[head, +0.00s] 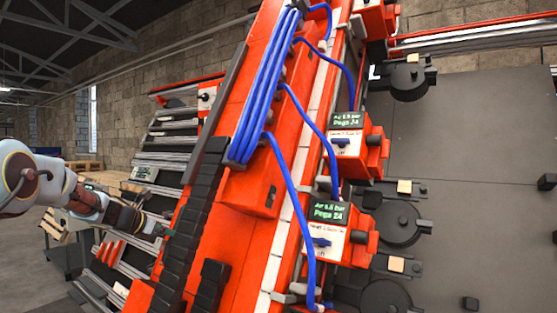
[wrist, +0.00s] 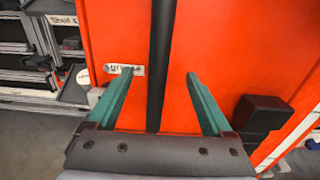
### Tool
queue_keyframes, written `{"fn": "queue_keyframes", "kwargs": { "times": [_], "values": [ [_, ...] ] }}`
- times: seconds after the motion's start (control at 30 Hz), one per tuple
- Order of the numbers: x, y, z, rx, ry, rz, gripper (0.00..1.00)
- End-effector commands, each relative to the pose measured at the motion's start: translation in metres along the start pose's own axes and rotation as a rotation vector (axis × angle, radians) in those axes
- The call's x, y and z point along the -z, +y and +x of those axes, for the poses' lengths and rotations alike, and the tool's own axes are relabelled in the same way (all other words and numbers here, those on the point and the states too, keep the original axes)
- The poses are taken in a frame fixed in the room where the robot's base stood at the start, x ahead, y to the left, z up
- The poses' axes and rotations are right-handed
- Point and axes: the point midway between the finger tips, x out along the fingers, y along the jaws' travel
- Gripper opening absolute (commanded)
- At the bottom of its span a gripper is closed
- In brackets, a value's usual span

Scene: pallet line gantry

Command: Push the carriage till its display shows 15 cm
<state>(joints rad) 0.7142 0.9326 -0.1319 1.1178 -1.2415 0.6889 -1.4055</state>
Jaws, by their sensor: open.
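My gripper (head: 163,230) reaches in from the left of the head view, beside the lower left edge of a tilted orange beam. In the wrist view my gripper (wrist: 157,74) is open, its two teal fingers apart in front of an orange panel (wrist: 225,45). A black vertical bar (wrist: 161,50) shows between the fingers; whether they touch it I cannot tell. A small white label (wrist: 124,70) is by the left fingertip. I cannot make out which part is the carriage, and no cm reading is legible. Two dark displays, the upper (head: 348,119) and the lower (head: 331,213), show bar and peg text.
Blue hoses (head: 266,85) run down the orange beam to red valve boxes (head: 343,245). A black cable chain (head: 190,225) lies along its left side. A black block (wrist: 262,115) sticks out right of my fingers. A slatted rack (head: 170,160) stands behind at left.

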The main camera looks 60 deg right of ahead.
Motion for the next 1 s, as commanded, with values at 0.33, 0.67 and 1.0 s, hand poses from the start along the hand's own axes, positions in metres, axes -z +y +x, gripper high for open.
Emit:
{"fn": "queue_keyframes", "kwargs": {
  "times": [0.33, 0.67, 1.0],
  "values": [
    [-0.001, 0.001, -0.034, -0.001, -0.001, 0.001, 0.85],
    [0.0, 0.001, -0.065, -0.002, -0.001, -0.001, 0.85],
    [0.0, 0.0, -0.094, 0.0, -0.001, 0.0, 0.85]
  ]
}}
